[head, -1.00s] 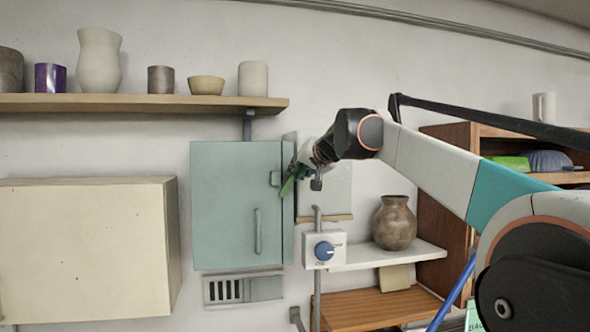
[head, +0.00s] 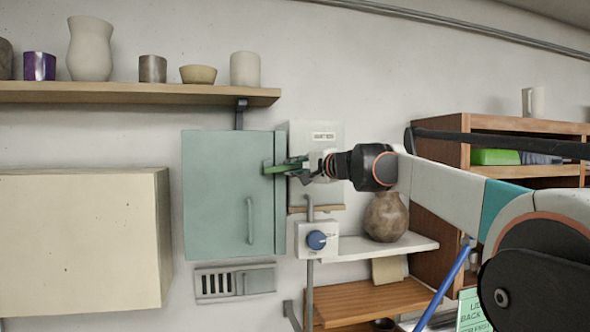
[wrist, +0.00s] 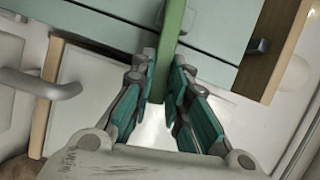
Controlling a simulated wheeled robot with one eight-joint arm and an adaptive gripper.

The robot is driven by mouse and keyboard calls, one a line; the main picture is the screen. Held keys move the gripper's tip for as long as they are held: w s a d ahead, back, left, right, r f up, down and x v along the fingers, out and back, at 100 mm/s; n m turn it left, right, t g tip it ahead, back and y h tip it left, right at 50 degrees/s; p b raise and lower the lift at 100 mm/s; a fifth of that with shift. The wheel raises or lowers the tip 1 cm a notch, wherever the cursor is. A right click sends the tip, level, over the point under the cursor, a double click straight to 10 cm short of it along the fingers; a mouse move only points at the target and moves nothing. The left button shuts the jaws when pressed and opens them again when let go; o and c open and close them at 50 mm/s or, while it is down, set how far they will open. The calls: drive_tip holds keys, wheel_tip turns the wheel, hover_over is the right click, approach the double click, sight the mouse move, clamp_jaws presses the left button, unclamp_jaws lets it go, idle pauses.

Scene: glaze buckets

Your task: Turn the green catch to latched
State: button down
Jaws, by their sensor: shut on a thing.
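The green catch (head: 282,168) is a bar at the upper right edge of the pale green cabinet door (head: 215,190). In the head view it lies nearly level, crossing the door's right edge. My gripper (head: 296,168) reaches it from the right and is shut on it. In the wrist view the green catch (wrist: 172,40) runs down between the two fingers of my gripper (wrist: 162,85). The door looks closed in the head view.
A white box with a blue knob (head: 317,240) is at the lower right. A brown vase (head: 386,217) stands on a white shelf behind my arm. A wooden shelf (head: 140,94) with pots runs above.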

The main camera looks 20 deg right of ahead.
drive_tip(key=shift+f+m+b, duration=0.3)
drive_tip(key=shift+m, duration=0.4)
drive_tip(key=c, duration=1.8)
unclamp_jaws()
drive_tip(key=shift+c, duration=0.2)
drive_tip(key=v, duration=1.2)
drive_tip(key=shift+f, duration=0.3)
